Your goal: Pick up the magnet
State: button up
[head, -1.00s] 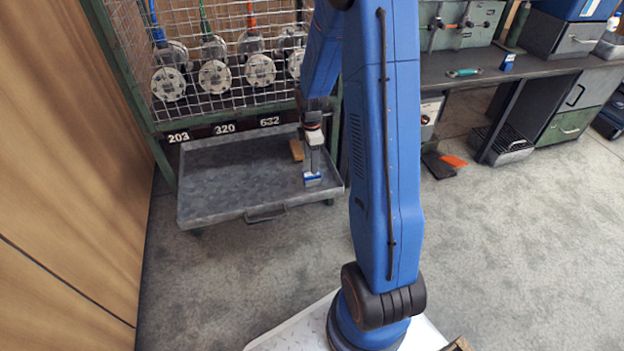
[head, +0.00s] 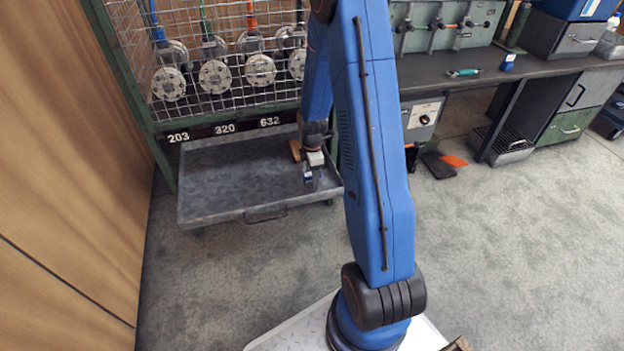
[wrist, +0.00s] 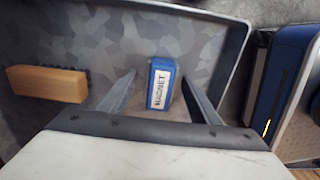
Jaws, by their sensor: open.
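The magnet (wrist: 160,84) is a small blue block with a white label reading MAGNET. In the wrist view it lies on the grey tray, between the two fingers of my gripper (wrist: 160,92) as seen from above. The fingers are open, with a gap on each side of it. In the head view my gripper (head: 313,178) is over the right part of the tray (head: 225,180), and a bit of blue shows beside the fingers. I cannot tell how high the fingertips are above the tray floor.
A wooden-backed brush (wrist: 47,84) lies in the tray to the left of the magnet. The tray's raised rim (wrist: 235,45) runs close on the right. A wire mesh rack (head: 235,95) with hanging flanged pipes stands behind. A workbench (head: 470,82) is at right.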

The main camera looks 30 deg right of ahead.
grip_shut()
